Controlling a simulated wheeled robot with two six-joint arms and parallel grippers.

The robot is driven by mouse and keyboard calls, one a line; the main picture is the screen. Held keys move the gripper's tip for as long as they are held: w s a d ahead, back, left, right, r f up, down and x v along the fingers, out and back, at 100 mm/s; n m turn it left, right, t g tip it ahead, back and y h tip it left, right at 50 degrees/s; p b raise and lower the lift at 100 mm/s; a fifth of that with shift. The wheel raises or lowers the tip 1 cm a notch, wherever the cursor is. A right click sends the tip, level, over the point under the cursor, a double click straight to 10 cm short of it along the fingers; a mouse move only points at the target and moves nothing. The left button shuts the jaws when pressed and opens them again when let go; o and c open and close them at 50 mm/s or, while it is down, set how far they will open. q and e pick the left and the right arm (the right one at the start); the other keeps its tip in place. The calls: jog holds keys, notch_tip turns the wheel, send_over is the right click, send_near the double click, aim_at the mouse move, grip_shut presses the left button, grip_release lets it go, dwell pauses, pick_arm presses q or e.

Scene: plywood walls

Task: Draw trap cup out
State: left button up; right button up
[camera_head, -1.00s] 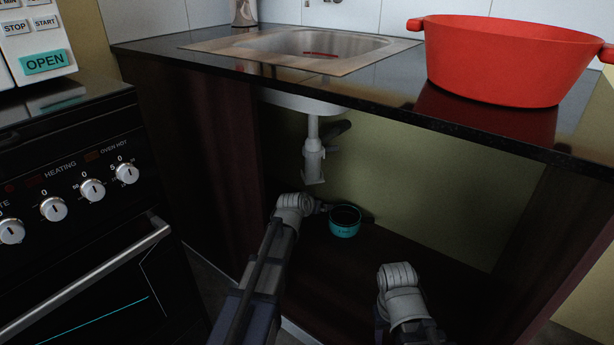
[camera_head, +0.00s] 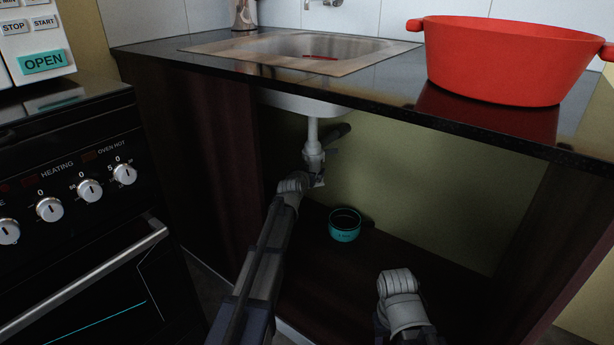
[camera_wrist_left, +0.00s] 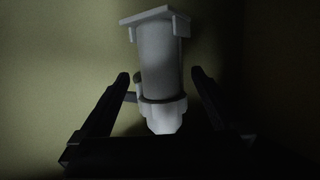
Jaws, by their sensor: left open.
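The trap cup (camera_head: 313,158) is the pale grey cylinder at the lower end of the drain pipe (camera_head: 312,130) under the sink. In the left wrist view the trap cup (camera_wrist_left: 160,60) stands out pale, with a square flange at the top of the picture. My left gripper (camera_head: 318,181) is at the cup's lower end in the head view. In the wrist view its fingers (camera_wrist_left: 160,85) are open, one on each side of the cup, with gaps visible.
A teal bowl (camera_head: 345,225) stands on the cabinet floor below, to the right of the pipe. The black countertop (camera_head: 380,90) overhangs the open cabinet. A red pot (camera_head: 510,60) stands on it. The oven (camera_head: 80,230) is at the left. The cabinet's right side is clear.

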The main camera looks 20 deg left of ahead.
aim_at(311, 169)
pick_arm(q)
jog(key=x, duration=0.3)
jog(key=shift+w+f+b, duration=0.1)
jog(key=shift+w+b, duration=0.2)
jog(key=shift+b, duration=0.05)
grip_shut()
jog(key=s+d, duration=0.7)
jog(key=s, duration=0.4)
dwell(2.8)
jog(key=shift+d, duration=0.1)
dwell(0.5)
